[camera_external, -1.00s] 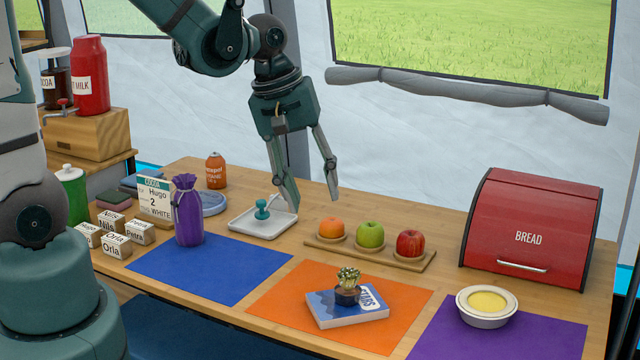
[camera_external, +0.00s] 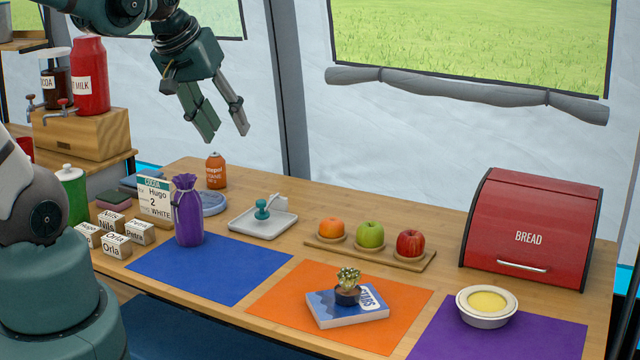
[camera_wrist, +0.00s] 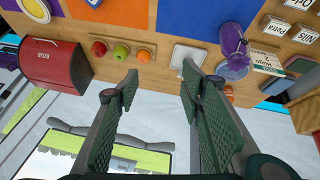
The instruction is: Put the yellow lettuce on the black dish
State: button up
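I cannot make out a yellow lettuce or a black dish in either view. My gripper (camera_external: 226,136) is open and empty, raised in the air above the back left of the table, in front of the tent wall. In the wrist view my gripper's (camera_wrist: 160,72) two fingers stand apart with nothing between them. The only yellow thing on the table is the filling of a white bowl (camera_external: 486,318) on the purple mat. A small plant in a dark pot (camera_external: 347,294) stands on a blue book (camera_external: 325,319).
A white tray (camera_external: 285,229) holds a teal-handled tool. A wooden board (camera_external: 420,265) carries an orange and two apples. A red bread box (camera_external: 530,222) stands at the right.

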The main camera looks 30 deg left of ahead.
jog(key=s+a+r+m+t+y, duration=0.1)
jog(key=s+a+r, duration=0.1)
jog(key=a, duration=0.4)
jog(key=shift+s+a+r, duration=0.3)
jog(key=shift+s+r, duration=0.1)
jog(key=shift+s, duration=0.1)
